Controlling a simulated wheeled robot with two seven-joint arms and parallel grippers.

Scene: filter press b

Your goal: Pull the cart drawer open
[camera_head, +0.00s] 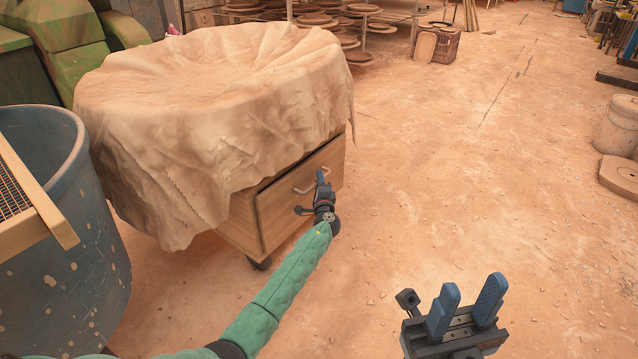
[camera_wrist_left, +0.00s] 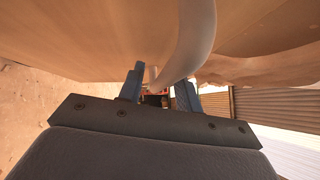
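The wooden cart (camera_head: 240,222) has a tan cloth (camera_head: 190,110) draped over its top. Its drawer front (camera_head: 277,208) faces right and looks shut. A pale curved handle (camera_head: 304,189) is on the drawer front. My left gripper (camera_head: 321,180) is at the handle and partly hides it. In the left wrist view, the handle (camera_wrist_left: 200,35) runs down between the two blue fingers (camera_wrist_left: 158,90), nearer the right one. A gap shows on its left, so the gripper is open. My right gripper (camera_head: 467,306) is open and empty, low and away from the cart.
A blue-grey tub (camera_head: 75,270) with a wooden-framed grate (camera_head: 18,200) stands left of the cart. Shelves with round boards (camera_head: 345,30) are behind. A lidded bucket (camera_head: 618,125) stands at far right. The dusty floor (camera_head: 470,170) right of the drawer is clear.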

